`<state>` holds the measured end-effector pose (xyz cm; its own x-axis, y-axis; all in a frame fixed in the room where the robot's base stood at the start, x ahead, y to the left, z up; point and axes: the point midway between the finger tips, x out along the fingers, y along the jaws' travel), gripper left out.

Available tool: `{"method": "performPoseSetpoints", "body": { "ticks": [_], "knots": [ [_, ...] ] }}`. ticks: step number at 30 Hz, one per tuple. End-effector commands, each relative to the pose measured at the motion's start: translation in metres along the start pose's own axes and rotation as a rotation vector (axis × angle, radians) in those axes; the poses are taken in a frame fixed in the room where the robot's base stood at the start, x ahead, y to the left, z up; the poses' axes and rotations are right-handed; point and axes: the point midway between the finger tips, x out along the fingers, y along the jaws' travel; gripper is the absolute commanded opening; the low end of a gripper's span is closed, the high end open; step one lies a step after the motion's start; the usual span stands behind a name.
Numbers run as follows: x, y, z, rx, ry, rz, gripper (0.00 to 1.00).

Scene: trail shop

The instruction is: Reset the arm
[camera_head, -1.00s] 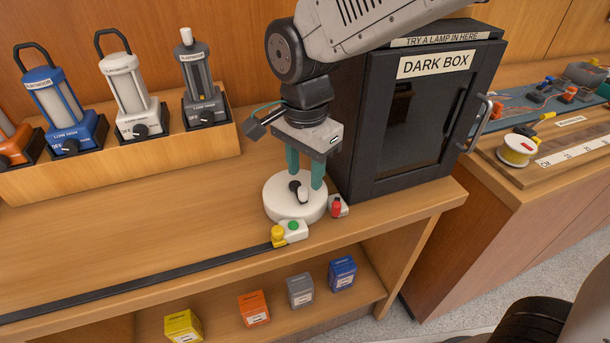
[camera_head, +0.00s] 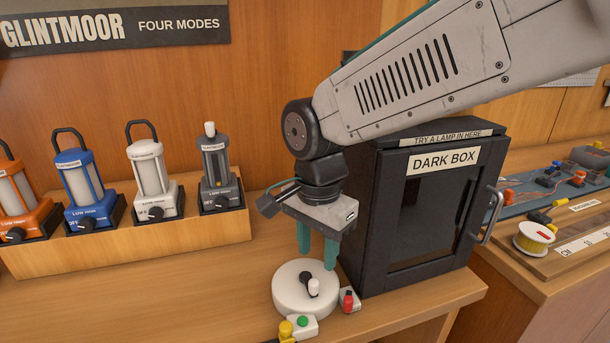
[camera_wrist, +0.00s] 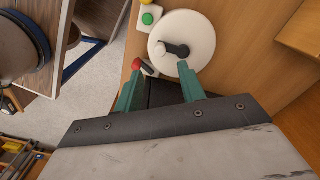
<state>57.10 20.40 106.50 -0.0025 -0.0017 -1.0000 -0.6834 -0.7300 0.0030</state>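My gripper (camera_head: 318,252) hangs from my arm above the bench, left of the dark box. Its two teal fingers are apart with nothing between them. Below the fingertips is a round white base (camera_head: 300,303) with a small black and white knob (camera_head: 312,285) on top. In the wrist view the fingers (camera_wrist: 160,85) are spread, and the white disc (camera_wrist: 203,50) lies beyond their tips, apart from them.
The black dark box (camera_head: 425,215) stands close on the right, with a handle (camera_head: 488,218). A green button (camera_head: 302,321) and a red button (camera_head: 348,300) sit by the disc. Several lanterns (camera_head: 150,175) stand on a wooden step (camera_head: 150,240) at left.

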Motion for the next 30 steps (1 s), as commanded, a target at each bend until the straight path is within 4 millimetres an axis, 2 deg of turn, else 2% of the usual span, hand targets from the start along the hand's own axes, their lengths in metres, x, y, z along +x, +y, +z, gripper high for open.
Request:
{"method": "performPoseSetpoints", "body": {
  "ticks": [4,8,11,12,16,18,21,24,27,30],
  "knots": [
    [0.007,0.014,0.003,-0.224,-0.013,0.041,0.40],
    [0.004,0.051,-0.003,-0.479,-0.033,0.065,0.40],
    [-0.004,0.091,-0.016,-0.652,-0.045,0.062,0.40],
    [-0.008,0.110,-0.021,-0.713,-0.046,0.056,0.40],
    [-0.017,0.170,-0.035,-0.861,-0.036,0.030,0.40],
    [-0.020,0.200,-0.039,-0.904,-0.020,0.014,0.40],
    [-0.022,0.234,-0.042,-0.907,0.015,-0.006,0.40],
    [-0.025,0.258,-0.043,-0.845,0.056,-0.023,0.40],
    [-0.029,0.270,-0.046,-0.785,0.095,-0.037,0.40],
    [-0.033,0.275,-0.049,-0.755,0.113,-0.043,0.40]
  ]
}}
